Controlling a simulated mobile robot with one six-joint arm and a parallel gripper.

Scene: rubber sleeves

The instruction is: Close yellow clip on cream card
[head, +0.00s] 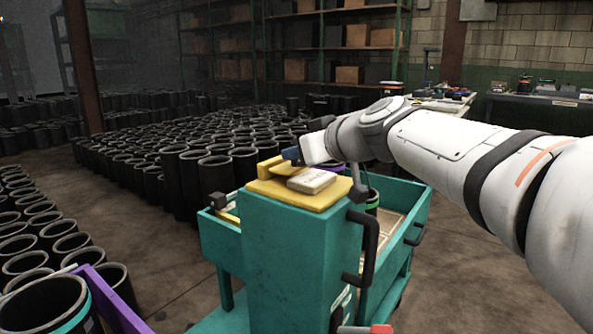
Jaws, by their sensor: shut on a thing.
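A yellow board (332,196) lies on top of the teal cart. The cream card (312,180) is a pale, flat block on this board. The yellow clip (269,166) stands raised at the board's back left, beside the card; whether it touches the card is hard to tell. My gripper (287,158) reaches in from the right, above and behind the card. Its blue fingers are small in the view and are shut at the yellow clip. The exact contact is partly hidden by the white wrist.
The teal cart (295,262) has black handles (364,250) and an open tray (399,222) at right. Black rubber sleeves (215,172) crowd the floor behind and left. A purple bar (112,298) lies front left. Bare floor shows left of the cart.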

